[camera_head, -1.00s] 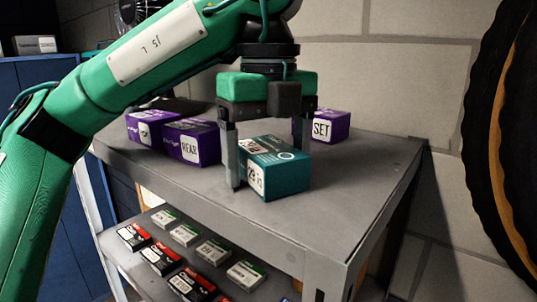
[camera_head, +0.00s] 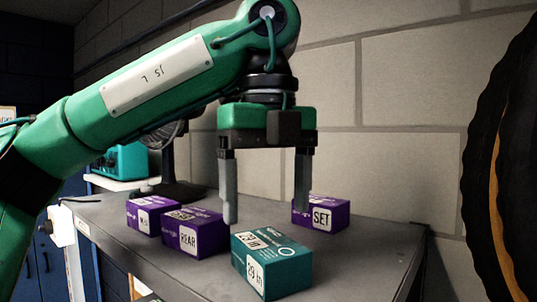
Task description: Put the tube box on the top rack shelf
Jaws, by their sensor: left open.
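The teal tube box (camera_head: 272,265), marked "29 in", rests on the grey top rack shelf (camera_head: 375,248) near its front edge. My left gripper (camera_head: 266,215) hangs above and behind the box with its fingers pointing down. It is open and empty, its fingers apart and clear of the box. My right gripper is not in view.
Two purple boxes stand left of the teal box, one marked "REAR" (camera_head: 192,236) and one behind it (camera_head: 150,216). A purple "SET" box (camera_head: 322,214) stands behind right. A black tyre (camera_head: 505,160) hangs at right. The shelf's right part is clear.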

